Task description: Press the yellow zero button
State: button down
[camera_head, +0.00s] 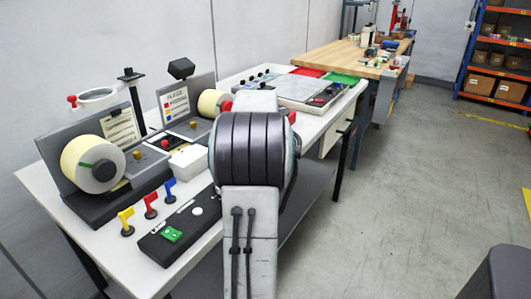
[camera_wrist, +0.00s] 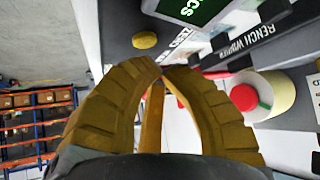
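A yellow round button (camera_wrist: 144,40) sits on a dark grey panel beside a green display (camera_wrist: 192,8) marked "PCS" in the wrist view. In the head view, small yellow knobs (camera_head: 164,143) show on the rewinder (camera_head: 95,208); I cannot tell whether one is the zero button. My arm hides my gripper there.
Yellow, red and blue levers (camera_head: 150,205) and a control box with a green switch (camera_head: 172,234) stand at the bench's front. Label rolls (camera_head: 93,163) stand behind. A roll with a red hub (camera_wrist: 244,97) is right of my fingers in the wrist view.

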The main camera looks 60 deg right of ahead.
jog(key=shift+r+p, duration=1.95)
jog(key=shift+r, duration=0.6)
jog(key=shift+a, duration=0.1)
